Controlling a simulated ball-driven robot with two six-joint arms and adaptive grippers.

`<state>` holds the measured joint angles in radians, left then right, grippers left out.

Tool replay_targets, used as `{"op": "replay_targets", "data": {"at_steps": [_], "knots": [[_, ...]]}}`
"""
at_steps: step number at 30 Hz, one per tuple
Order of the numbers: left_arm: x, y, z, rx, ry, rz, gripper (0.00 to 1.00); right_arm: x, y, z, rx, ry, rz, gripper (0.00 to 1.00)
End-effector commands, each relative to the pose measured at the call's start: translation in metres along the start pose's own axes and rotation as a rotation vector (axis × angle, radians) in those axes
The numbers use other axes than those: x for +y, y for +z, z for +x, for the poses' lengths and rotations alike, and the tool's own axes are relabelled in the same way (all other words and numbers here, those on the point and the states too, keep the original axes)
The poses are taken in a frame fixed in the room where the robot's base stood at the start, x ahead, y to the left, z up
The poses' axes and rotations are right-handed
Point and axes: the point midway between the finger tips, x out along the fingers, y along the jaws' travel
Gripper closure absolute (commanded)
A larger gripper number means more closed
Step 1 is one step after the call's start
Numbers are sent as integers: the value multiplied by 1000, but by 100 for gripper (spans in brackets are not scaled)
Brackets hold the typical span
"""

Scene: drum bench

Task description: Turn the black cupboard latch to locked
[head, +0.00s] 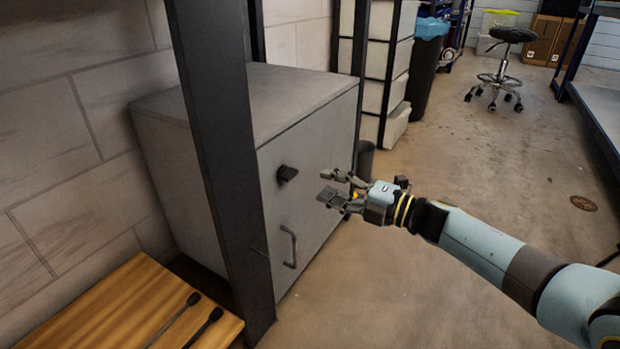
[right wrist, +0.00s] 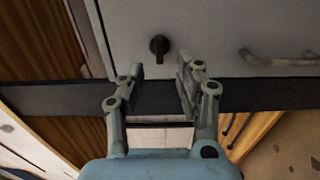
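The black cupboard latch (head: 287,174) is a small knob on the front of the grey cupboard (head: 318,135), above the door handle (head: 289,246). In the right wrist view the latch (right wrist: 159,47) shows as a round base with a short lever, just beyond the fingertips. My right gripper (head: 328,185) is open and empty, in front of the cupboard door and to the right of the latch. The right wrist view shows its two fingers (right wrist: 160,72) spread apart, with the latch lying between their lines but not touched. My left gripper is out of view.
A dark upright post (head: 222,150) stands in front of the cupboard's left part. A wooden bench top (head: 120,310) with two black-headed sticks (head: 205,325) is at the lower left. A dark bin (head: 427,75) and a stool (head: 510,35) stand farther back. The floor (head: 400,280) is clear.

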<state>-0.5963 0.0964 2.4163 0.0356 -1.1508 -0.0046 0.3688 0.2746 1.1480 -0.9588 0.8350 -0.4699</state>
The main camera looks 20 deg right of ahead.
Motion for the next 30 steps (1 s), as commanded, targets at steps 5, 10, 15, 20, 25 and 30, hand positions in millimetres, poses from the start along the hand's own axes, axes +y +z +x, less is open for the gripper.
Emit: {"op": "replay_targets", "data": {"at_steps": [5,10,15,20,25,30], "knots": [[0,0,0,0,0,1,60,-1,0,-32,0,-3,-1,65],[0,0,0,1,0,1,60,0,0,-44,0,0,0,65],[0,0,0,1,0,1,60,0,0,-45,0,1,0,65],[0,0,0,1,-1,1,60,0,0,-45,0,1,0,65],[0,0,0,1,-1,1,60,0,0,-45,0,0,0,65],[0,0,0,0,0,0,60,-21,-15,-60,0,-32,32,65]]}}
